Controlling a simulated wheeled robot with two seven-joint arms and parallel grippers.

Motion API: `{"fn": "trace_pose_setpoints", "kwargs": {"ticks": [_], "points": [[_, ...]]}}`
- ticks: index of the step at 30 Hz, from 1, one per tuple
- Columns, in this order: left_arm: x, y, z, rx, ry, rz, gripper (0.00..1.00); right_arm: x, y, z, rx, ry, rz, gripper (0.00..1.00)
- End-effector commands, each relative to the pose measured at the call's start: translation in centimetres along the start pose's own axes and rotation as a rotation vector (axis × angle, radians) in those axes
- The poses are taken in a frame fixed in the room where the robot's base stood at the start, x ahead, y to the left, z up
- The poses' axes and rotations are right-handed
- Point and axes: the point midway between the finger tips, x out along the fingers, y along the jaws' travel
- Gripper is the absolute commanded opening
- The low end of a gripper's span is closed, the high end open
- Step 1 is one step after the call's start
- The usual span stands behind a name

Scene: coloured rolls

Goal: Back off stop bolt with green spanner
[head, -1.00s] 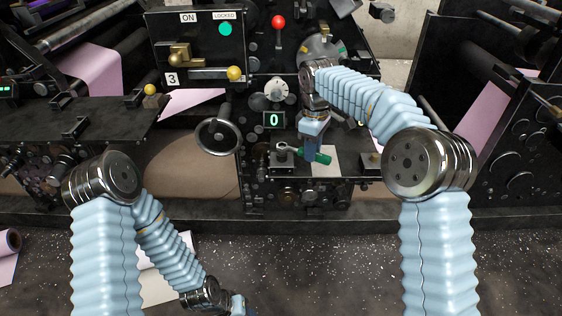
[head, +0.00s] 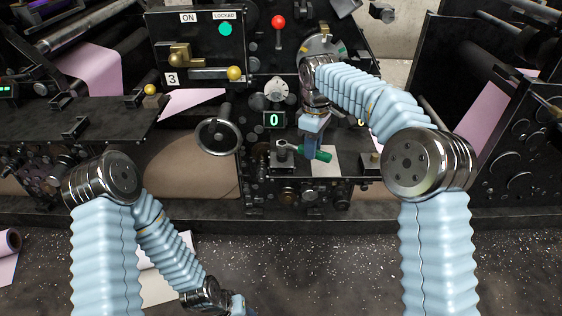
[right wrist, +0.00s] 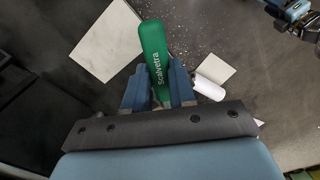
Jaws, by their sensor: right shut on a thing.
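The green spanner (head: 323,156) lies roughly level over the small ledge at the front of the machine. My right gripper (head: 311,154) is shut on the spanner's handle from above. In the right wrist view the lettered green handle (right wrist: 154,52) sits between the fingers. My left gripper (head: 238,304) hangs low at the bottom edge, its jaws unclear.
A handwheel (head: 218,136), a dial (head: 276,90) and a display reading 0 (head: 274,119) are left of my right arm. A red knob (head: 278,22) stands above. The speckled floor in front is mostly open.

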Motion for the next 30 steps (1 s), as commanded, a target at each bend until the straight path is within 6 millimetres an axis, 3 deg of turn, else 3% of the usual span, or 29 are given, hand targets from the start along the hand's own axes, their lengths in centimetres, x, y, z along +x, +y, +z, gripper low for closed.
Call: {"fn": "trace_pose_setpoints", "kwargs": {"ticks": [10, 24, 30], "points": [[0.0, 0.0, 0.0, 0.0, 0.0, 0.0, 0.43, -0.3, 0.0, 0.0, 0.0, 0.001, 0.001, 0.0], [0.0, 0.0, 0.0, 0.0, 0.0, 0.0, 0.43, -2.8, 0.0, 0.0, -0.001, 0.001, 0.001, 0.0], [0.0, 0.0, 0.0, 0.0, 0.0, 0.0, 0.43, -3.0, 0.0, 0.0, -0.001, 0.0, 0.0, 0.0]]}}
